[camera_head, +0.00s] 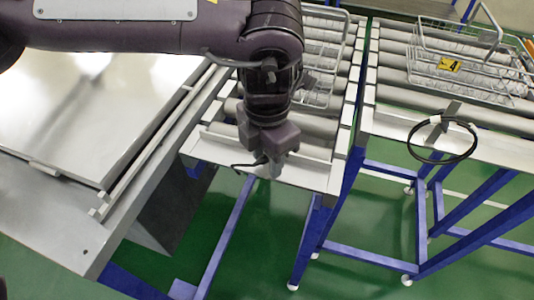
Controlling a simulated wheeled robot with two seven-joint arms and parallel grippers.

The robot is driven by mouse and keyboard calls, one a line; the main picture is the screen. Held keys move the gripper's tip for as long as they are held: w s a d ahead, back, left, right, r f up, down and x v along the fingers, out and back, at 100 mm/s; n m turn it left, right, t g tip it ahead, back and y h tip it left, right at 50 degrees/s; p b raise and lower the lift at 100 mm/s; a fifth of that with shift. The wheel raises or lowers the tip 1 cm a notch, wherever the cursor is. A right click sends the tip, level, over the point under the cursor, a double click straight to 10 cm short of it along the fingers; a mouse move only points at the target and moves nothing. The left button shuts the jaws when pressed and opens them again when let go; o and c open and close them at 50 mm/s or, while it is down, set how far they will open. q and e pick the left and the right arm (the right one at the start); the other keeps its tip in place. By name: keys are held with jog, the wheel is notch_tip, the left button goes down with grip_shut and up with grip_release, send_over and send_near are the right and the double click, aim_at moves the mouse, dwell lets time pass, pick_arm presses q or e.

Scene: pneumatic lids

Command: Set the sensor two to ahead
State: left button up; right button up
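My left arm reaches in from the left across the top, and its gripper (274,168) points down over the front end of the middle roller conveyor (318,173). The fingers are small and dark here, so I cannot tell whether they are open or shut. A small grey bracket (450,110) with a looped black cable (412,142) sits at the front end of the right roller conveyor. It may be a sensor, but no label marks it as sensor two. Another thin dark cable end shows beside my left gripper; any sensor there is hidden. My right gripper is not in view.
A wire basket (425,72) with a yellow tag "4" (449,64) stands on the right conveyor. Another wire basket (318,95) is partly behind my arm. A metal table (60,120) fills the left. Blue legs (225,240) stand on green floor (250,270).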

pick_arm(q)
jog(key=shift+f, duration=0.1)
grip_shut()
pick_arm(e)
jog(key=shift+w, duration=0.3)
pick_arm(q)
jog(key=shift+n, duration=0.4)
jog(key=n, duration=0.2)
jog(key=shift+n, duration=0.3)
jog(key=shift+n+p, duration=0.9)
jog(key=shift+n, duration=0.7)
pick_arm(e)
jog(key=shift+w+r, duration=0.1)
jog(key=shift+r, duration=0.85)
